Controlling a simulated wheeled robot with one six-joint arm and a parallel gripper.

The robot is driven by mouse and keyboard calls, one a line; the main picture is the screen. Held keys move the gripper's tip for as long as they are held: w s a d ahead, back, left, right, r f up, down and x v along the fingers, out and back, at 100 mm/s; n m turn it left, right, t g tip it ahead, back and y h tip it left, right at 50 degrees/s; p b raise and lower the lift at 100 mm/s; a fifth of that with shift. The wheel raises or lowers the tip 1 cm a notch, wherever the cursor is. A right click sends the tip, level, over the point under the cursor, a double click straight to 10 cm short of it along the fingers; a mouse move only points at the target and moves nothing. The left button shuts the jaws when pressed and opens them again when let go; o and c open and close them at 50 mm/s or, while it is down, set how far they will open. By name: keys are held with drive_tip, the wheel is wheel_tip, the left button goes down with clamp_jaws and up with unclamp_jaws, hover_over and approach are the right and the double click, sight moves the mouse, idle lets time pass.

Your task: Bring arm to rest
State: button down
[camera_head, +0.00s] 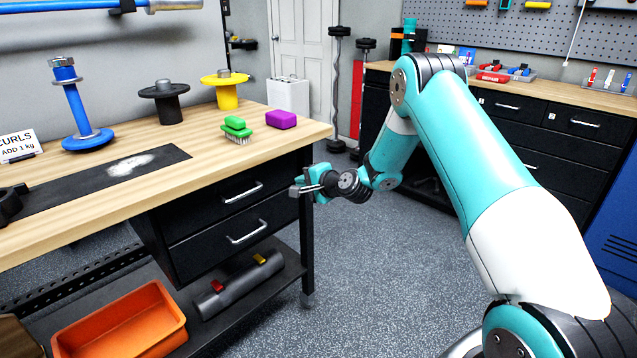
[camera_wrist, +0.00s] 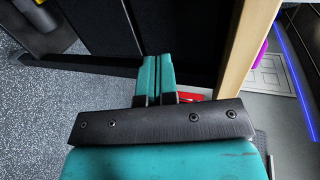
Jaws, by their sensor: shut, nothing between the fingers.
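My gripper (camera_head: 302,190) is shut and empty beside the front right corner of the wooden workbench (camera_head: 222,171), a little below the level of its top. My teal and white arm reaches out from the lower right of the head view and bends down to it. In the wrist view my gripper (camera_wrist: 158,62) shows its teal fingers closed together, with the bench's wooden edge (camera_wrist: 246,62) to their right. I cannot tell whether the fingers touch the bench leg.
On the bench are a green brush (camera_head: 236,131), a purple block (camera_head: 281,119), a yellow spool (camera_head: 226,92), a black spool (camera_head: 165,104) and a blue stand (camera_head: 86,139). An orange bin (camera_head: 122,322) sits below. The grey floor (camera_head: 385,270) between bench and arm is clear.

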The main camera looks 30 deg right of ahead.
drive_tip(key=d+v, duration=0.1)
drive_tip(key=v, duration=0.5)
drive_tip(key=s+a+r+n+g+y, duration=0.1)
drive_tip(key=s+a+r+n+g, duration=0.1)
drive_tip(key=s+a+r+n, duration=0.35)
drive_tip(key=s+a+r+n+g+y, duration=0.2)
drive_tip(key=s+a+n+g, duration=0.1)
drive_tip(key=a, duration=0.5)
drive_tip(key=s+a+r+n+g+y, duration=0.1)
drive_tip(key=s+a+r+n+g, duration=0.1)
drive_tip(key=s+a+r+n, duration=0.4)
drive_tip(key=s+a+r+n+g+h, duration=0.1)
drive_tip(key=s+a+n+g+h, duration=0.15)
drive_tip(key=s, duration=0.85)
drive_tip(key=s+a+n+g+h, duration=0.1)
drive_tip(key=s+n+g, duration=0.3)
drive_tip(key=s, duration=0.8)
wheel_tip(320, 180, up, 15)
drive_tip(key=s+p, duration=0.1)
drive_tip(key=p, duration=1.3)
drive_tip(key=shift+s+d+f+n, duration=0.15)
drive_tip(key=shift+d+f+n, duration=0.1)
drive_tip(key=shift+n, duration=0.15)
